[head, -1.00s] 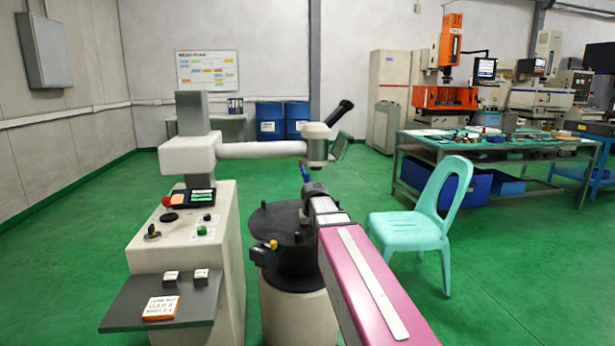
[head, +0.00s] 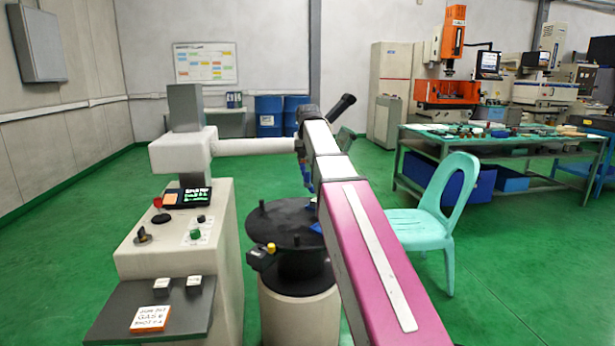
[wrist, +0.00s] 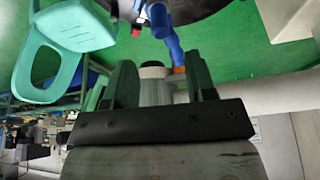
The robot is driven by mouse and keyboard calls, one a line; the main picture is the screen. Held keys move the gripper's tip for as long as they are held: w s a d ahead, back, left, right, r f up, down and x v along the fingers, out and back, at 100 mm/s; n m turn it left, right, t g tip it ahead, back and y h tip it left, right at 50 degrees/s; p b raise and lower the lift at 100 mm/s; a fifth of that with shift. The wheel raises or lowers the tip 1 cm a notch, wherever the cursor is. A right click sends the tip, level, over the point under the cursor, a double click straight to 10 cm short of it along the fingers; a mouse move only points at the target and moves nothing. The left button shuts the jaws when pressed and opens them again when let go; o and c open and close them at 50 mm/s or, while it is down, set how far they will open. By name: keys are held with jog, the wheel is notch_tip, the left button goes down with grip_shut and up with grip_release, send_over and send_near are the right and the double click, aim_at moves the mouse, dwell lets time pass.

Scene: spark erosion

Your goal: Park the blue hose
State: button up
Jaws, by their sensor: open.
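A blue hose (wrist: 174,48) shows in the wrist view beyond my fingers, with an orange part at its lower end. It lies nearer the right finger, apart from the jaws as far as I can tell. In the head view a short blue piece (head: 305,168) hangs just left of my arm. My gripper (wrist: 160,85) is open, two dark green fingers with nothing clearly held. A pale cylinder with a dark cap (wrist: 152,72) shows between the fingers; I cannot tell its distance. In the head view my arm hides most of the microscope-like head.
The black round table (head: 275,222) stands on a pale drum, with a dark clamp and yellow knob on its left. The pale control console (head: 180,235) is at left, its white arm (head: 250,145) reaching right. A turquoise chair (head: 425,218) stands right. Green floor is open behind.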

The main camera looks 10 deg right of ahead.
aim_at(307, 172)
jog(key=x, duration=0.9)
jog(key=shift+w+f, duration=0.1)
jog(key=shift+f, duration=0.15)
grip_shut()
